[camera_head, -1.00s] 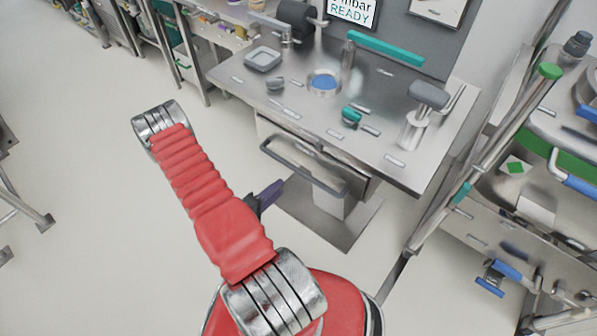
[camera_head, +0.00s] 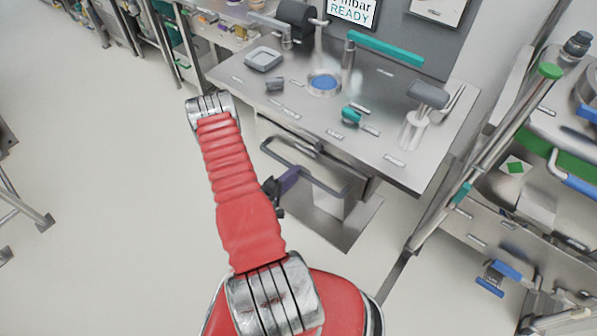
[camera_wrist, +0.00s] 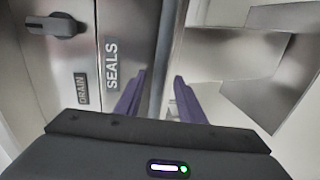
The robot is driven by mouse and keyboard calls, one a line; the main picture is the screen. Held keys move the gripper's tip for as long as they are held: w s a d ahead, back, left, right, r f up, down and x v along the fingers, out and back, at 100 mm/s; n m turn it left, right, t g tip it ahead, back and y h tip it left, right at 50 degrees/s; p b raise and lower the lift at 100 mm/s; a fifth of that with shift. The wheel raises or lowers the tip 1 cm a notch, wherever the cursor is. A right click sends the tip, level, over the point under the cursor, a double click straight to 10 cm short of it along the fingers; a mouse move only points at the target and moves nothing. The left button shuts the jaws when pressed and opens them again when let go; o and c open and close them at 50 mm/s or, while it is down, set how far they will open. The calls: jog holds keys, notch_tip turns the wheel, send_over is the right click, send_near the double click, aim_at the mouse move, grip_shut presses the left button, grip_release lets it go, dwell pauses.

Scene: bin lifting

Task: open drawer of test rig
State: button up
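The test rig is a steel bench (camera_head: 300,112) with a drawer under its top. The drawer has a long bar handle (camera_head: 322,184) along its front. The drawer looks shut. My gripper (camera_head: 291,176), with purple fingers, is at the handle's left half in the head view, pointing to the rig. In the wrist view my fingers (camera_wrist: 161,80) are spread apart, with a steel bar or edge running between them. I cannot tell whether they touch it. The drawer front with the label SEALS (camera_wrist: 112,65) is left of the fingers.
A dark knob (camera_wrist: 57,26) labelled DRAIN is left of the SEALS front. The rig's pedestal foot (camera_head: 345,230) stands below the drawer. A second steel bench with a green band (camera_head: 570,158) is on the right. Floor to the left (camera_head: 110,200) is clear.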

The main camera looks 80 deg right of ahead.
jog(key=shift+x, duration=1.8)
jog(key=shift+a, duration=0.1)
grip_shut()
